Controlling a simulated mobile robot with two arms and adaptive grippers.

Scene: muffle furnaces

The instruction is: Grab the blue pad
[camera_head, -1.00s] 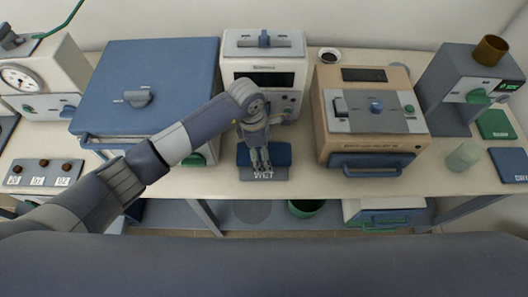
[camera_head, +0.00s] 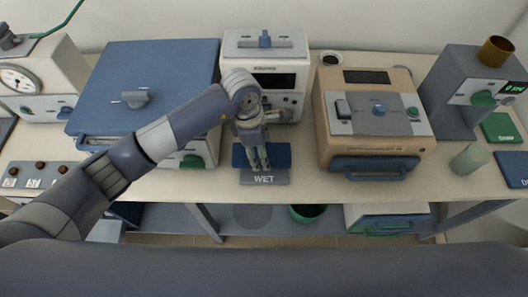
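A blue pad (camera_head: 281,157) lies on the table in front of the white furnace, behind a grey plate marked WET (camera_head: 264,180). My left gripper (camera_head: 256,166) points down over the pad, near its middle, and hides part of it. Its fingers look close to each other, but I cannot tell how far apart they are or whether they touch the pad. A second dark blue pad (camera_head: 514,165) lies at the far right edge, with partly cut-off lettering. My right gripper does not show.
The white furnace (camera_head: 265,48) stands right behind the gripper. A large blue-topped box (camera_head: 150,75) is to its left and a beige furnace (camera_head: 328,130) to its right. A translucent cup (camera_head: 468,158) and a green pad (camera_head: 500,127) are at the right. The table's front strip is mostly clear.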

